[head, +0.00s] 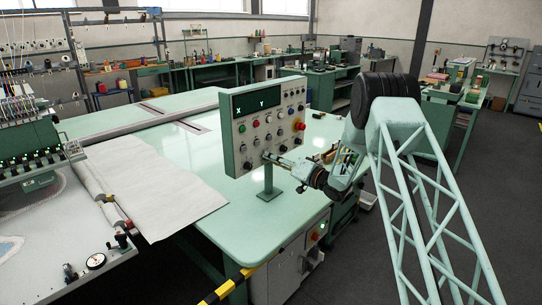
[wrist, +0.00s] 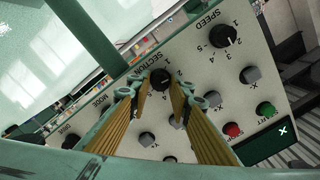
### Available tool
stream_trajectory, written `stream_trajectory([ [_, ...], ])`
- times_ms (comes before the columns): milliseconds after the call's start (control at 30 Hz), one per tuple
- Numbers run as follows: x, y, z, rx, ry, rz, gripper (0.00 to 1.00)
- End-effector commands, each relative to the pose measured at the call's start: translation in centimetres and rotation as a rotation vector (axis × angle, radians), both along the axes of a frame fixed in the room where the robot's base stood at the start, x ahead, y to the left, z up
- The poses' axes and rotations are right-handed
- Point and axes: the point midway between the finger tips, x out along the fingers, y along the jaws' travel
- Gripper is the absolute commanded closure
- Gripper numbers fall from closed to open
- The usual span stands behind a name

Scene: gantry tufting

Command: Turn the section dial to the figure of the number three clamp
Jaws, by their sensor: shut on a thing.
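The control panel (head: 232,148) stands on a post above the pale green table in the head view. My gripper (head: 268,157) reaches its lower edge from the right. In the wrist view the panel appears turned over, and the section dial (wrist: 159,79), a black knob beside the word SECTION, sits between the fingers of my gripper (wrist: 160,88). The fingers are shut on it. A few figures show around it, but I cannot read its setting for certain. Clamps (head: 122,240) stand along the white work surface's edge at lower left; their figures are too small to read.
The speed dial (wrist: 223,36) and several grey knobs (wrist: 251,75) lie close to my gripper. A red button (wrist: 232,129) and a green button (wrist: 266,109) are farther along. A gauge (head: 95,261) stands at lower left. The green table (head: 240,225) is clear below the panel.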

Motion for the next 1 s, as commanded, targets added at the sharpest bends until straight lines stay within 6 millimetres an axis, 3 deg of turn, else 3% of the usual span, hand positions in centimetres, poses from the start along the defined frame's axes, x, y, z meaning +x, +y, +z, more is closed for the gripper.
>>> stream_trajectory([
  [1000, 0.10, -0.07, -0.09, 0.501, 0.654, 0.000, 0.91],
])
